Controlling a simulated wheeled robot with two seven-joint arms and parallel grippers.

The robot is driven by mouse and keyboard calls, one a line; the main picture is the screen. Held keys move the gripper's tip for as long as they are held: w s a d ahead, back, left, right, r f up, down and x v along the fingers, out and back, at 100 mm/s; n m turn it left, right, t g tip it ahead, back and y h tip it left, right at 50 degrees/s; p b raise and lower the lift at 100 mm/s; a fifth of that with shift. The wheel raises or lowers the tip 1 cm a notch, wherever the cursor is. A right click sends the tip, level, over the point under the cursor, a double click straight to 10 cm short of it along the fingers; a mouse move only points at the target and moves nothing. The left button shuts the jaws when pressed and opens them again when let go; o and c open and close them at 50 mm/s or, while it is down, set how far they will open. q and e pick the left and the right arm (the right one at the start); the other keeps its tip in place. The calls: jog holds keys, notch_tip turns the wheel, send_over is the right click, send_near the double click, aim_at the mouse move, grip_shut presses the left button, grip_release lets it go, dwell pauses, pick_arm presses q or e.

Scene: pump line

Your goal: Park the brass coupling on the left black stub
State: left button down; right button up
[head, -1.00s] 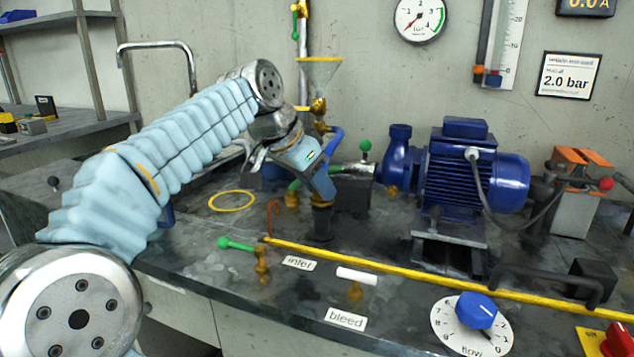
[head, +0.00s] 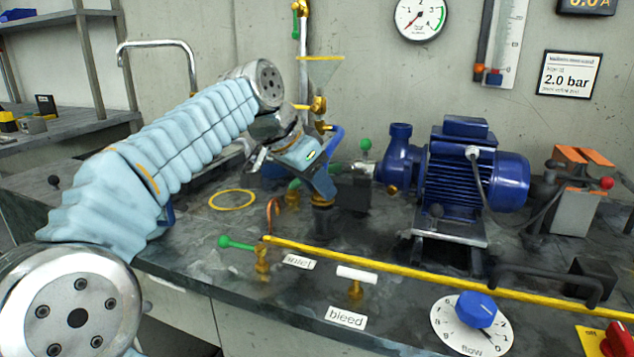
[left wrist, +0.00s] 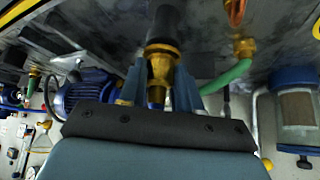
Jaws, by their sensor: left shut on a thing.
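The brass coupling (left wrist: 160,66) is between the two fingers of my left gripper (left wrist: 158,88) in the left wrist view. The gripper is shut on it. A black stub (left wrist: 165,24) lines up with the coupling there, and the coupling's end appears to meet it. In the head view my left gripper (head: 326,184) is just above the upright black stub (head: 322,224), with a little brass of the coupling (head: 321,200) showing at its top. The fingers hide most of the coupling, so I cannot tell how far it sits on the stub. My right gripper is not in view.
A green hose with a brass end (head: 292,196) and a copper hook (head: 273,214) are close left of the stub. A yellow bar (head: 440,277) crosses the bench in front. The blue pump motor (head: 465,165) stands to the right. A glass funnel (head: 320,72) rises behind.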

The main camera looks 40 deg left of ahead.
pick_arm(q)
jog(key=shift+f, duration=0.4)
jog(key=c, duration=0.7)
grip_release()
jog(key=shift+r, duration=0.1)
jog(key=p+v, duration=0.3)
jog(key=v, duration=0.3)
